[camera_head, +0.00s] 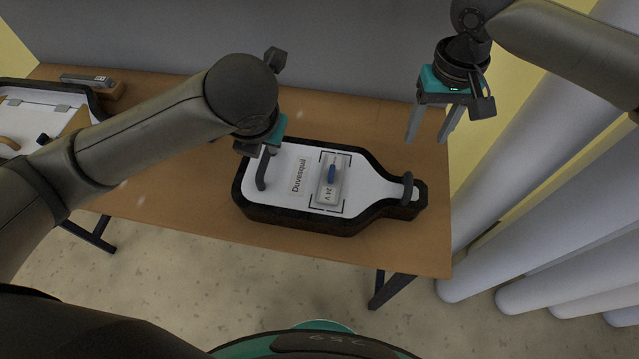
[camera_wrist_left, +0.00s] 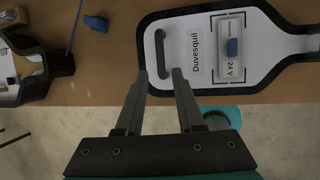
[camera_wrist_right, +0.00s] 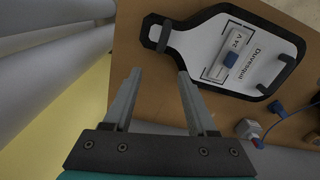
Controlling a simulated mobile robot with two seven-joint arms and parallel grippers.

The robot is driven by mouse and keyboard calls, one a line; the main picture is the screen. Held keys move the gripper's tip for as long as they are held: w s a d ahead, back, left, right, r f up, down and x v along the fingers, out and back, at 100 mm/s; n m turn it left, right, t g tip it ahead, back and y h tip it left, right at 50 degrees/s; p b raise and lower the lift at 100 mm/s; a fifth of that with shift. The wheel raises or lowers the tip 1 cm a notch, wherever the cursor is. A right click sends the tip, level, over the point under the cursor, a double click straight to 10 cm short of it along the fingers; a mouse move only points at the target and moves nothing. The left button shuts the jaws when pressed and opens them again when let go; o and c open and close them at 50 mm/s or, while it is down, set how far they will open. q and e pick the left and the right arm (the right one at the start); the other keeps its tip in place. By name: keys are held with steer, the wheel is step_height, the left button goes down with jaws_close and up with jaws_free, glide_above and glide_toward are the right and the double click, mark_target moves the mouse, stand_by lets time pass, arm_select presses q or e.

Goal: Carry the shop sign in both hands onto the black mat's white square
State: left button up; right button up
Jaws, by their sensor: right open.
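The shop sign (camera_head: 285,212) is a bottle-shaped lightbox with a white face, black rim and the word "Duvesquil". It lies flat on the table, with a dark handle at each end and a 24 V block with a blue plug on its face. It also shows in the left wrist view (camera_wrist_left: 205,75) and the right wrist view (camera_wrist_right: 190,45). My left gripper (camera_wrist_left: 160,75) is open and empty, close to the handle at the wide end. My right gripper (camera_head: 428,138) is open and empty above the table's right edge, away from the neck handle. I cannot make out the black mat's white square.
Another black-rimmed white box (camera_head: 75,118) stands at the table's left end, with a grey bar (camera_head: 87,79) behind it. A loose blue plug (camera_wrist_left: 95,22) on a cable lies behind the sign. Wooden table (camera_head: 395,262) is bare in front of the sign. Pale cylinders stand at right.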

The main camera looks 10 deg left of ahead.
mark_target(265, 155)
arm_select(q)
steer(key=x, duration=1.3)
steer(key=shift+w+a+f, duration=0.1)
steer(key=shift+w+f, duration=0.05)
steer(key=shift+f, duration=0.15)
arm_select(e)
step_height(265, 155, down, 14)
steer(key=shift+r, duration=0.2)
arm_select(q)
steer(key=c, duration=0.6)
arm_select(e)
steer(key=c, duration=0.6)
jaws_close()
steer(key=shift+w+d, duration=0.1)
arm_select(q)
steer(key=shift+w+r, duration=0.15)
steer(key=shift+r, duration=0.05)
arm_select(e)
steer(key=shift+w+r, duration=0.1)
steer(key=shift+r, duration=0.05)
